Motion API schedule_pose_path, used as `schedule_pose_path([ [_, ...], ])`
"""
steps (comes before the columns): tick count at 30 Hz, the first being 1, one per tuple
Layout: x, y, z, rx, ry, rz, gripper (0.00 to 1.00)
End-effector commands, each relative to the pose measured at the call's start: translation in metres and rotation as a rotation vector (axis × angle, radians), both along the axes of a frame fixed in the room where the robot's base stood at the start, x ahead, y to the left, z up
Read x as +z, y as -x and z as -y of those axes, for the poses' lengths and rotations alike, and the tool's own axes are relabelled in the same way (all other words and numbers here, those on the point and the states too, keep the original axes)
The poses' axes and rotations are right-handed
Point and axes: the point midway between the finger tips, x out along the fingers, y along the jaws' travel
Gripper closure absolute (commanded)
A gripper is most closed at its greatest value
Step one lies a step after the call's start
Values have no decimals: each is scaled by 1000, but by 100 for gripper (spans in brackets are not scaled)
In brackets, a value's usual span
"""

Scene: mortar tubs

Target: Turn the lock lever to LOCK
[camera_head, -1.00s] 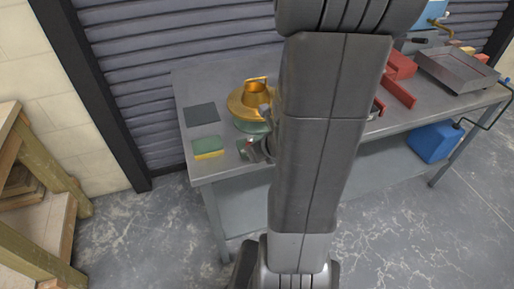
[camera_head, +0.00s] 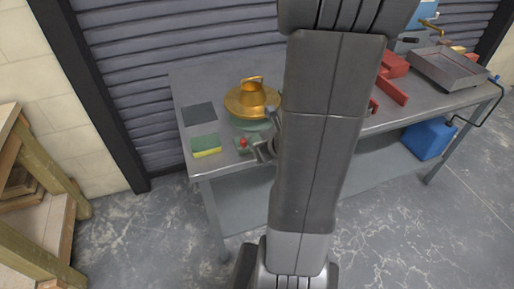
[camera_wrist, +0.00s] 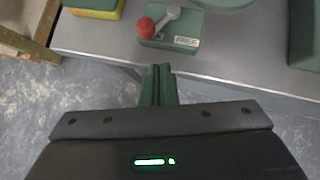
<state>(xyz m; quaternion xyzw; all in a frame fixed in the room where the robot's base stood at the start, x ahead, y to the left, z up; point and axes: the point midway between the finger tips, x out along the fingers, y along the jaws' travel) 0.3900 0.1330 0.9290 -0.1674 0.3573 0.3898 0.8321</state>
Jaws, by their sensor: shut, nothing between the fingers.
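The lock lever (camera_wrist: 168,19) is a grey arm with a red knob (camera_wrist: 145,27) on a green block in the wrist view. The lever slants from the knob at lower left up to the right. The block carries a label (camera_wrist: 186,41) reading FREE at its right; the knob covers other lettering at its left. In the head view the red knob (camera_head: 243,142) shows near the bench's front edge. My gripper (camera_wrist: 158,70) is shut and empty, its green fingertips just in front of the bench edge, apart from the block. In the head view my arm hides part of it.
A gold lidded piece (camera_head: 252,99) on a green base stands behind the block. A green and yellow sponge (camera_head: 206,145) and a dark square mat (camera_head: 199,114) lie to the left on the grey bench (camera_head: 182,85). Red parts and a metal tray (camera_head: 455,68) are at right.

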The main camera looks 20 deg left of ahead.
Motion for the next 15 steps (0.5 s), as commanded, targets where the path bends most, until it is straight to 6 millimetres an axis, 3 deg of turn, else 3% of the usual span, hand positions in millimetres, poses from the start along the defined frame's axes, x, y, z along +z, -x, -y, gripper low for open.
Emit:
schedule_pose_path([
  [15, 62, 40, 40, -2, 0, 3, 100],
])
